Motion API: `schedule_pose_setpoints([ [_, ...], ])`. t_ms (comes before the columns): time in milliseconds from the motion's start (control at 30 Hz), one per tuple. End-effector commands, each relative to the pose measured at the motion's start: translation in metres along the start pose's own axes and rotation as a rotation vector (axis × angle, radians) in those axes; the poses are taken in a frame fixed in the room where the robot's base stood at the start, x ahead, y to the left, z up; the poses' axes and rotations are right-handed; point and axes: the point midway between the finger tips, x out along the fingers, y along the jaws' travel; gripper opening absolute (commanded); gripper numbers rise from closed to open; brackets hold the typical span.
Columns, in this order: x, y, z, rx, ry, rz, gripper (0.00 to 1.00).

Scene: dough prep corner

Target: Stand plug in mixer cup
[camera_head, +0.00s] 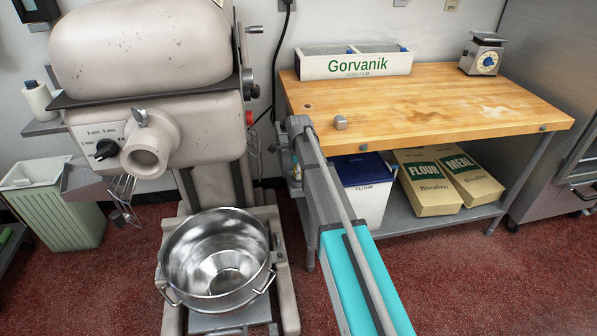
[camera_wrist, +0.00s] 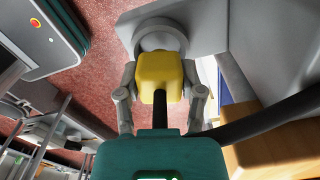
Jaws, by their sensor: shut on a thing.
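In the wrist view, my gripper (camera_wrist: 160,98) is shut on a yellow plug (camera_wrist: 160,72), with one finger on each side of it. A dark cord (camera_wrist: 232,85) runs beside the plug. A round pale grey cup-like part (camera_wrist: 160,37) is just beyond the plug, partly covered by it. I cannot tell whether the plug touches it or is inside it. In the head view, the mixer (camera_head: 150,60) stands at the left, and my arm hides most of the gripper, the plug and the cup area to the mixer's right.
A steel bowl (camera_head: 215,258) sits low in front of the mixer. A wooden-topped table (camera_head: 440,110) at the right bears a Gorvanik box (camera_head: 357,66), a scale (camera_head: 482,55) and a small grey piece (camera_head: 341,122). A green bin (camera_head: 58,215) stands at the left. Red floor is clear at the front right.

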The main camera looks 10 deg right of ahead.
Motion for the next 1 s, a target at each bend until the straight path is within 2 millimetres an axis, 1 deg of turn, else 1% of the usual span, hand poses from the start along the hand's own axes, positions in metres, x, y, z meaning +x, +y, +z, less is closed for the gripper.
schedule_pose_setpoints([
  [567,0.0111,0.0000,0.0000,0.000,0.000,0.000,0.00],
  [600,0.0106,0.0000,0.0000,0.000,0.000,0.000,0.54],
  [800,0.0101,0.0000,0.0000,0.000,0.000,0.000,0.90],
  [1000,0.0101,0.0000,0.0000,0.000,0.000,0.000,0.90],
])
